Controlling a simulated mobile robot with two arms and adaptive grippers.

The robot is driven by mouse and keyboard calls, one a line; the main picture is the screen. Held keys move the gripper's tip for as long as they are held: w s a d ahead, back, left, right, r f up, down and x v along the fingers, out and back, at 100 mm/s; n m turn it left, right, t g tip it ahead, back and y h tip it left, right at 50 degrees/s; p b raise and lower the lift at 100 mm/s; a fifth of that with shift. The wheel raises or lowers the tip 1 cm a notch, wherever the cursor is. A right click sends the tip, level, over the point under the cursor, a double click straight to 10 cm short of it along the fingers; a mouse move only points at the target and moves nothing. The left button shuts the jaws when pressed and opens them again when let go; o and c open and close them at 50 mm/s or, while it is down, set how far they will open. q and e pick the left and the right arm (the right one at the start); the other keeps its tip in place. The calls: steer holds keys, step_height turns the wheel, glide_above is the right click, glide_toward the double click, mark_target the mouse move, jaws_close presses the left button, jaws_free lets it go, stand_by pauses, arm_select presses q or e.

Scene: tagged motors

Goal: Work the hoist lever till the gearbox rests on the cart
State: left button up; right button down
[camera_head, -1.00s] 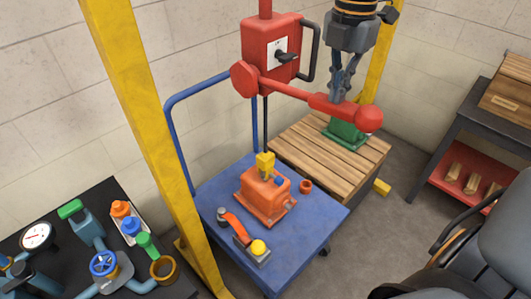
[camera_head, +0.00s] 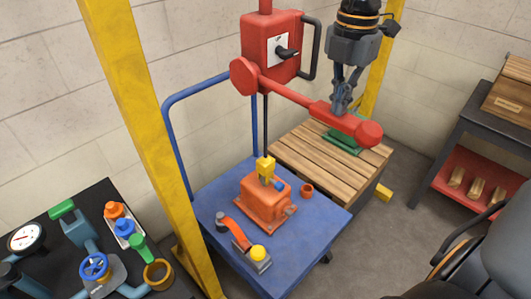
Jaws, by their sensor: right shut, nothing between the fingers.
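The red hoist (camera_head: 270,45) hangs at the top centre, with a black knob (camera_head: 287,52) on its white plate. Its long red lever (camera_head: 288,92) slopes down to the right and ends in a round knob (camera_head: 369,134). My right gripper (camera_head: 341,106) is shut and empty, just behind the lever's thick grip; I cannot tell whether they touch. The orange gearbox (camera_head: 262,203), with a yellow lifting piece (camera_head: 265,168) on top, is upright at the blue cart (camera_head: 325,213). Whether its base touches the cart top is unclear. My left gripper is out of view.
A slatted wooden crate (camera_head: 300,155) with a green part (camera_head: 343,142) stands behind the cart. Yellow posts (camera_head: 145,120) frame the hoist. A black bench (camera_head: 40,210) with valves and a gauge is at left. A dark table (camera_head: 460,120) is at right.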

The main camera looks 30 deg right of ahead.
mark_target(336, 122)
steer(key=shift+f+b, duration=1.1)
steer(key=shift+f, duration=0.4)
steer(key=shift+f+b, duration=0.8)
steer(key=shift+f, duration=0.25)
